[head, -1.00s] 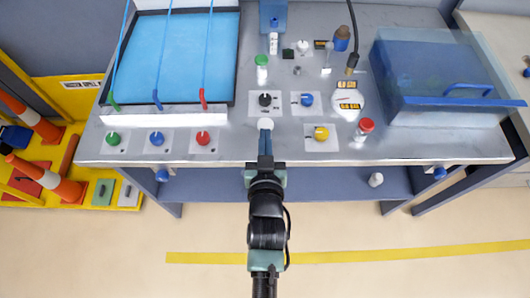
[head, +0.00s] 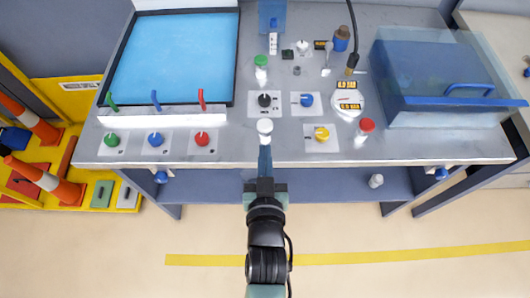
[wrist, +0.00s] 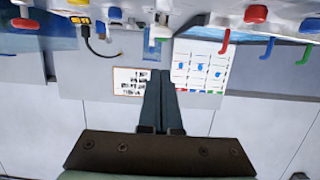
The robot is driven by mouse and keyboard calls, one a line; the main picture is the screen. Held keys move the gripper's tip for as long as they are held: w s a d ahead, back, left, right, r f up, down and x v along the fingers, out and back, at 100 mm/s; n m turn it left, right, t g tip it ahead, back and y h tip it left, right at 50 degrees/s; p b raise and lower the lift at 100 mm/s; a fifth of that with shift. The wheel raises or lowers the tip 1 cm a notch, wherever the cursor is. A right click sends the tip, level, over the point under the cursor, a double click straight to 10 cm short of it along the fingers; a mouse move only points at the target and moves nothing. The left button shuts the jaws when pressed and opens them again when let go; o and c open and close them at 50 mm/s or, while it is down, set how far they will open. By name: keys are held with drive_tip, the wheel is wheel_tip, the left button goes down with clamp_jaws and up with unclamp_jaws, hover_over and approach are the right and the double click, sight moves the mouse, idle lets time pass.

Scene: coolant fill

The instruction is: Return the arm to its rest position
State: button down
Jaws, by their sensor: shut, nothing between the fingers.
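My gripper (head: 265,150) is at the front edge of the grey workbench (head: 225,155), in the middle of the head view. Its two dark fingers lie together, with nothing between them. My arm reaches up from the bottom edge of the head view.
Green, blue and red knobs (head: 155,140) are at the bench's left, below a blue-filled tray (head: 240,60). The floor in front (head: 380,225) is mostly clear.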

idle(0.3)
drive_tip(key=w+r+t, duration=0.2)
drive_tip(key=w+r, duration=0.1)
drive_tip(key=r, duration=0.8)
drive_tip(key=w+r+t, duration=0.2)
drive_tip(key=r, duration=0.9)
drive_tip(key=w+r+t, duration=0.2)
drive_tip(key=w+r, duration=0.1)
drive_tip(key=r, duration=0.7)
drive_tip(key=s+r+t, duration=0.3)
drive_tip(key=s+r, duration=0.3)
drive_tip(key=r, duration=0.7)
drive_tip(key=s+r+t, duration=0.3)
drive_tip(key=s+r, duration=0.3)
drive_tip(key=r, duration=0.7)
drive_tip(key=shift+a, duration=0.15)
